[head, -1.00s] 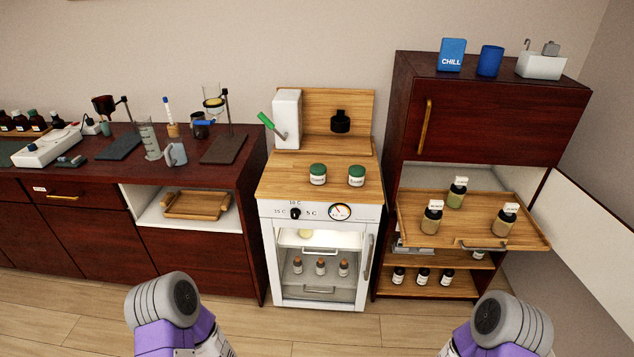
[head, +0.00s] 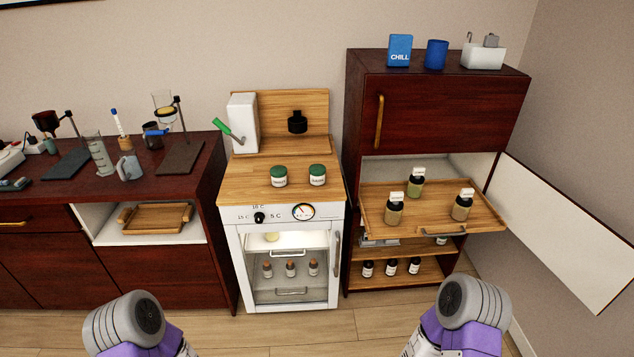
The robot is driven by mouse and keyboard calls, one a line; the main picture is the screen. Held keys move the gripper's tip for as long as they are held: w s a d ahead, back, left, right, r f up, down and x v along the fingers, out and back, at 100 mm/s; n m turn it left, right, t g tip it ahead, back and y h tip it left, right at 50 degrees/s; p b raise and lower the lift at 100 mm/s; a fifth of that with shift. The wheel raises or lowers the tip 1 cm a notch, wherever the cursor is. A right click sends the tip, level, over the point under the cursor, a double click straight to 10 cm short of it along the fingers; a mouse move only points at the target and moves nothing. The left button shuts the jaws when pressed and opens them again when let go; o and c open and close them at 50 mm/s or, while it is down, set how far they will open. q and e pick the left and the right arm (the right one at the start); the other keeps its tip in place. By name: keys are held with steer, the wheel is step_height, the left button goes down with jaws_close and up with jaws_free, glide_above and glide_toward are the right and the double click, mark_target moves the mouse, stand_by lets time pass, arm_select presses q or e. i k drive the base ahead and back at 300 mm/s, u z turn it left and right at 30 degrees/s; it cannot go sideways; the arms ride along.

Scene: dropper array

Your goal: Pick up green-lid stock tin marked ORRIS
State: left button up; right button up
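Two tins with green lids stand upright side by side on the wooden top of the small white cooler. One is the left green-lid tin (head: 279,176), the other the right green-lid tin (head: 317,175). Each has a white label on its front, too small to read, so I cannot tell which is marked ORRIS. My two arms show at the bottom left and bottom right, well short of the tins. Neither gripper is in view.
A white block with a green-handled tool (head: 243,122) and a black bottle (head: 297,122) stand behind the tins. At right, a pulled-out wooden shelf (head: 400,222) holds three bottles, and a cabinet door (head: 565,230) hangs open. The cooler top in front of the tins is clear.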

mark_target(279, 173)
steer(key=k, duration=0.35)
steer(key=u, duration=0.8)
steer(key=i, duration=2.05)
steer(key=z, duration=0.8)
